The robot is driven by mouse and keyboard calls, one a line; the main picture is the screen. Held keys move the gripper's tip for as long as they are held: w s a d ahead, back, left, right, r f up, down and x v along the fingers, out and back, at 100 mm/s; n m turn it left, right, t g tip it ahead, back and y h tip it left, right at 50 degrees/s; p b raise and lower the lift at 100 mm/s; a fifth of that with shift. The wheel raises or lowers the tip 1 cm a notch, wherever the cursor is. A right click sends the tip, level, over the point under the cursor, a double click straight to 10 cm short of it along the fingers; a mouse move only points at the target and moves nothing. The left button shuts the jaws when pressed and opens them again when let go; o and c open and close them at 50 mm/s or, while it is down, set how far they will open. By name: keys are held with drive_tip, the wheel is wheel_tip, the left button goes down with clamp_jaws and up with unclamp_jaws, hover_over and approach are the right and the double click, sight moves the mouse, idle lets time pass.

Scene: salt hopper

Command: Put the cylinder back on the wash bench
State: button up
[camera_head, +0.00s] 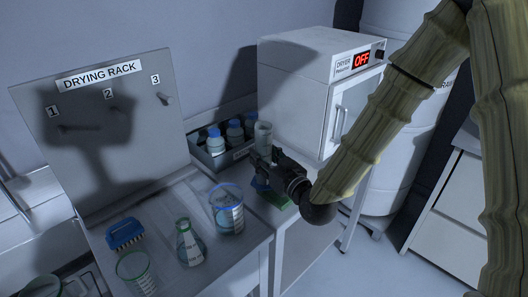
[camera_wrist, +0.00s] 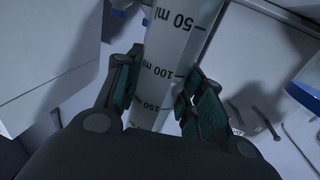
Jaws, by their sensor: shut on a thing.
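A pale graduated cylinder (camera_head: 263,135) stands out above my gripper (camera_head: 262,158) in the head view, in front of the dryer. In the wrist view, my gripper (camera_wrist: 160,95) is shut on the cylinder (camera_wrist: 172,60), with teal finger pads on both sides and marks of 50, 100 and 150 ml showing.
On the bench stand a blue-rimmed beaker (camera_head: 228,215), a flask (camera_head: 189,245), a green-rimmed beaker (camera_head: 135,270) and a blue brush (camera_head: 125,234). Behind is a grey crate (camera_head: 205,158) of bottles. The dryer (camera_head: 300,95) reads OFF, its door shut.

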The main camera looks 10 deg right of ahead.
drive_tip(key=w+d+f+p, duration=0.1)
drive_tip(key=w+f+p, duration=0.1)
drive_tip(key=w, duration=0.4)
drive_tip(key=w+f+p, duration=0.2)
drive_tip(key=w+p, duration=0.1)
drive_tip(key=w, duration=0.4)
drive_tip(key=shift+d+f, duration=0.4)
drive_tip(key=shift+f, duration=0.2)
drive_tip(key=o, duration=1.2)
drive_tip(key=shift+c, duration=0.2)
drive_tip(key=shift+r, duration=0.2)
drive_tip(key=b+v, duration=0.4)
drive_tip(key=v, duration=0.8)
drive_tip(key=shift+r, duration=0.1)
